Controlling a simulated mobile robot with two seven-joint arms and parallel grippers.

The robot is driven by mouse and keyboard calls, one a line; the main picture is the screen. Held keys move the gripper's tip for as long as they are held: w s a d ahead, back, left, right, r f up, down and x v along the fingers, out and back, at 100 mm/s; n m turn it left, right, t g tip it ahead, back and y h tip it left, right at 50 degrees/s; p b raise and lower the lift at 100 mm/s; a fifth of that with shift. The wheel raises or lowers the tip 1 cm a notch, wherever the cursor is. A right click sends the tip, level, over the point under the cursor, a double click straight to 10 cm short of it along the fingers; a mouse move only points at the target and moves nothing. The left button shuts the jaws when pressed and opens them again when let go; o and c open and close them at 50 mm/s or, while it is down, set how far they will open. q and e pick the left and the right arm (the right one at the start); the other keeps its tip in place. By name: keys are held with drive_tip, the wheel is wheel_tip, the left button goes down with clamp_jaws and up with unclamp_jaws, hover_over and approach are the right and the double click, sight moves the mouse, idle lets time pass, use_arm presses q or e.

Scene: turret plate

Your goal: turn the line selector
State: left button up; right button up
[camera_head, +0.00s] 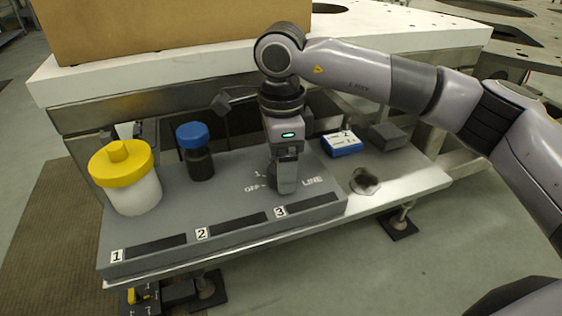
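My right gripper (286,186) comes down from above onto the grey board (232,190), at its right part. Its fingers point straight down among white printed marks, "OFF" (257,187) on the left and "LINE" (312,181) on the right. The line selector itself does not show clearly; the fingers and gripper body cover the spot between these marks. I cannot tell whether the fingers are closed around a knob or only stand over it. My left gripper is not in view.
A white jar with a yellow lid (121,164) and a dark bottle with a blue cap (193,134) stand on the board's left. A blue box (341,144) and a grey block (387,136) lie right of the gripper. A cardboard box (170,25) sits above, behind.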

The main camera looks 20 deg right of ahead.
drive_tip(key=shift+r, duration=0.4)
wheel_tip(320, 180, up, 5)
drive_tip(key=shift+r+p, duration=0.1)
drive_tip(key=shift+p, duration=0.5)
drive_tip(key=shift+r, duration=0.6)
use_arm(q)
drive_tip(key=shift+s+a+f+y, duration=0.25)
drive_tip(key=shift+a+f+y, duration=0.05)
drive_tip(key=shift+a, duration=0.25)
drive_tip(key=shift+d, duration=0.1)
